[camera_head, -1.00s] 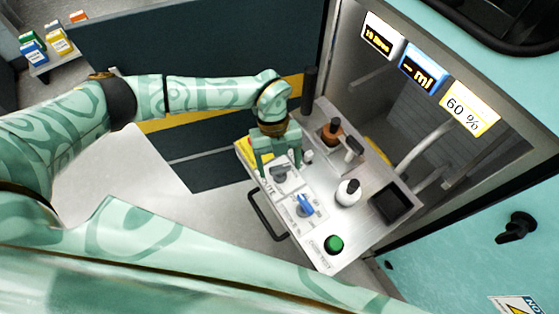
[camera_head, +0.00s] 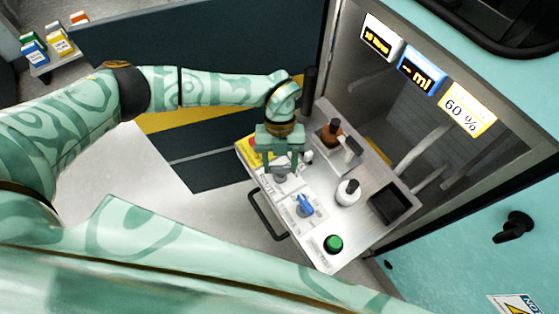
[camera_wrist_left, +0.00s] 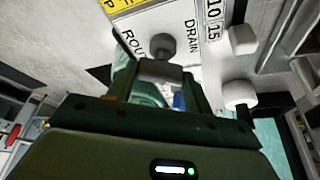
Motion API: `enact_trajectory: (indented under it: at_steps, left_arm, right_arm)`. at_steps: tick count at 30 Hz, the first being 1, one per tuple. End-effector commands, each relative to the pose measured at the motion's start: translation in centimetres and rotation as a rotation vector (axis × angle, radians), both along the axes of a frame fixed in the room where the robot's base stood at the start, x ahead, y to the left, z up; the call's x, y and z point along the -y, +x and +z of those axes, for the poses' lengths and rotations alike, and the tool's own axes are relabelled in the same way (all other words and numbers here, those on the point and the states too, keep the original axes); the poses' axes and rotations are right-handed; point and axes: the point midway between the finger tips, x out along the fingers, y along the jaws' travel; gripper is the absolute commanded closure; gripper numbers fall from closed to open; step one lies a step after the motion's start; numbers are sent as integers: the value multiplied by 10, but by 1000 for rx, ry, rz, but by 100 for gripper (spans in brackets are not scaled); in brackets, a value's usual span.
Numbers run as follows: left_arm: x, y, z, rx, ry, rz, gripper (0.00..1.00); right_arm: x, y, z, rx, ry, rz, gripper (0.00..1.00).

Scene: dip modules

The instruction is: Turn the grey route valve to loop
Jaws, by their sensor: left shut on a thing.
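The grey route valve (camera_head: 280,179) sits on the sloped panel, beside the blue valve (camera_head: 305,204). My left gripper (camera_head: 282,172) points down over the grey valve and is shut on it. In the left wrist view the grey valve (camera_wrist_left: 162,46) shows at the far end of the fingers, close to the printed words "ROUT…" and "DRAIN". The fingers hide part of its handle, and its exact pointing direction is hard to tell. My right gripper is not in view.
A green button (camera_head: 334,244), a white bottle-like knob (camera_head: 347,192), a brown knob (camera_head: 332,131) and a black recess (camera_head: 390,206) share the panel. A black handle (camera_head: 266,215) runs along its front edge. Displays (camera_head: 423,70) hang above.

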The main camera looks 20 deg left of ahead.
Motion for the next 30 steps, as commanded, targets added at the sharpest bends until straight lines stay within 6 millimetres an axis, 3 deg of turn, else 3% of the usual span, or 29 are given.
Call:
enact_trajectory:
  at_steps: [30]
  left_arm:
    - [5, 1, 2, 4, 1, -890, 72]
  right_arm:
    - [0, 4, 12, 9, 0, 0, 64]
